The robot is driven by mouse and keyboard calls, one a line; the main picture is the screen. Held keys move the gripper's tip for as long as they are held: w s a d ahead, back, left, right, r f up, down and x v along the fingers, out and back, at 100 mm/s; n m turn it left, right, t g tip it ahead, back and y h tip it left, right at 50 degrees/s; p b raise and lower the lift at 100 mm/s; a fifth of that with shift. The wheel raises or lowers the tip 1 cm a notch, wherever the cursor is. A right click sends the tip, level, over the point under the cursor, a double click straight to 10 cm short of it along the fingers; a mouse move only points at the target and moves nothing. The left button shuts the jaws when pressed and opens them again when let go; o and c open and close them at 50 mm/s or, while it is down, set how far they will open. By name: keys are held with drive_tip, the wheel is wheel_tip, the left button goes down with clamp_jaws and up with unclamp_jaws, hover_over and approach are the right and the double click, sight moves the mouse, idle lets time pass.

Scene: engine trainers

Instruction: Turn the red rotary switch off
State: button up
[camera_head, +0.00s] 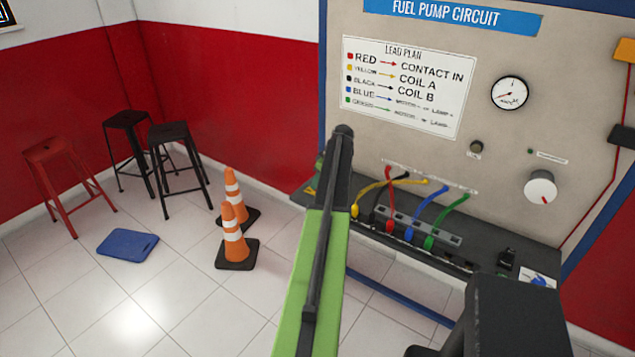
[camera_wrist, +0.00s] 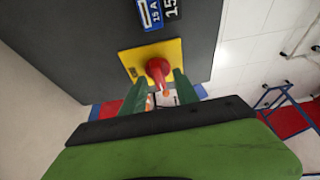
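The red rotary switch (camera_wrist: 158,70) sits on a square yellow plate (camera_wrist: 130,58) on a dark grey face in the wrist view. My gripper (camera_wrist: 160,88) has its two green fingers apart, one on each side of the red knob's near end. I cannot tell whether either finger touches the knob. I cannot make out the red switch in the head view, where my green and black arm reaches toward the left end of the trainer bench. The gripper's fingers do not show clearly there.
The trainer panel (camera_head: 420,165) carries a gauge (camera_head: 510,93), a white knob (camera_head: 541,188) and several coloured leads. Two orange cones (camera_head: 235,235) stand left of my arm. Stools (camera_head: 180,140) and a blue mat (camera_head: 128,245) are farther left. Tiled floor between is clear.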

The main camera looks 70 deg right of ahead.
drive_tip(key=p+v, duration=1.5)
drive_tip(key=v, duration=0.2)
drive_tip(key=shift+r+p, duration=0.15)
drive_tip(key=shift+p, duration=0.2)
